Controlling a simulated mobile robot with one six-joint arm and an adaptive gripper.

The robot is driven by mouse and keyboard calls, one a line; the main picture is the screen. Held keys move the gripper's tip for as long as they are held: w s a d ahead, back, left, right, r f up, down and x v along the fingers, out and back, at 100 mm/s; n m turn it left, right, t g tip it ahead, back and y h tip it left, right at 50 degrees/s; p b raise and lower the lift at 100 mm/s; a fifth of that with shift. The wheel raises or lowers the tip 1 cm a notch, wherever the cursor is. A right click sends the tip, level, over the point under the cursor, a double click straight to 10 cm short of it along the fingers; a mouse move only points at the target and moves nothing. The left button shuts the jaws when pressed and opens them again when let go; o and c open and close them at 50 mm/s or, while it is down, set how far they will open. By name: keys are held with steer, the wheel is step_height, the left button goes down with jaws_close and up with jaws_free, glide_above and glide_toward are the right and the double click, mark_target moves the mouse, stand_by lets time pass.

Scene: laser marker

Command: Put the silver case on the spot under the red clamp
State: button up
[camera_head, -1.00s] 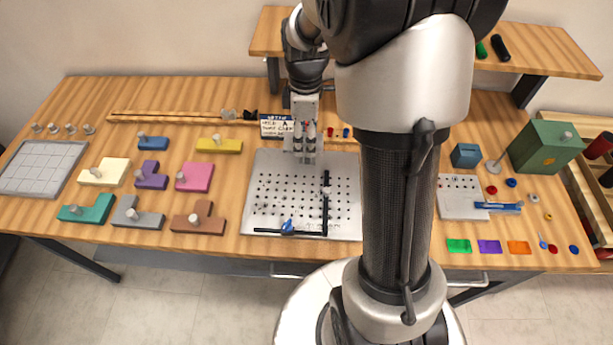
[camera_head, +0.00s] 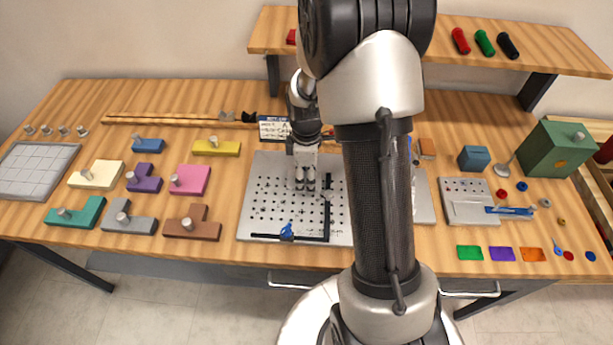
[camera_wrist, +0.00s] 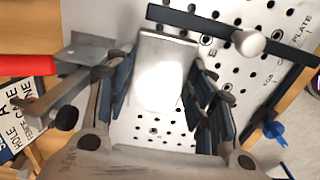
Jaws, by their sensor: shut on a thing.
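In the wrist view my gripper (camera_wrist: 160,95) is shut on the silver case (camera_wrist: 163,72), a flat, shiny rectangular block between the two fingers. In the head view my gripper (camera_head: 305,183) is above the rear middle of the perforated plate (camera_head: 262,172); the case cannot be clearly made out there. The plate also shows in the wrist view (camera_wrist: 225,45), below the case. A red handle (camera_wrist: 25,66) lies at the left of the wrist view beside a metal bracket; it looks like the red clamp. The spot under it cannot be seen clearly.
Dark fence bars (camera_wrist: 215,30) lie on the plate, with a pale round knob over one. A blue clamp (camera_head: 287,229) is near the plate's front edge. A lettered sign (camera_head: 273,127) stands behind the plate. Several coloured blocks lie to the left.

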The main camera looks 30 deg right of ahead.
steer(key=shift+r, duration=0.1)
steer(key=shift+f, duration=0.2)
steer(key=o, duration=0.9)
step_height(320, 180, up, 12)
steer(key=p, duration=0.4)
step_height(320, 180, up, 12)
steer(key=m+t, duration=0.2)
steer(key=m, duration=0.2)
glide_above(306, 180)
steer(key=s+a, duration=0.6)
steer(key=s+a+r+m+t, duration=0.1)
steer(key=s+a+r+m, duration=0.1)
steer(key=s, duration=0.4)
steer(key=s+a+r+m+t, duration=0.1)
steer(key=s+a+r+m, duration=0.1)
steer(key=s+a+m, duration=0.2)
steer(key=s+m, duration=0.1)
steer(key=s, duration=0.2)
steer(key=shift+s+r+t, duration=0.3)
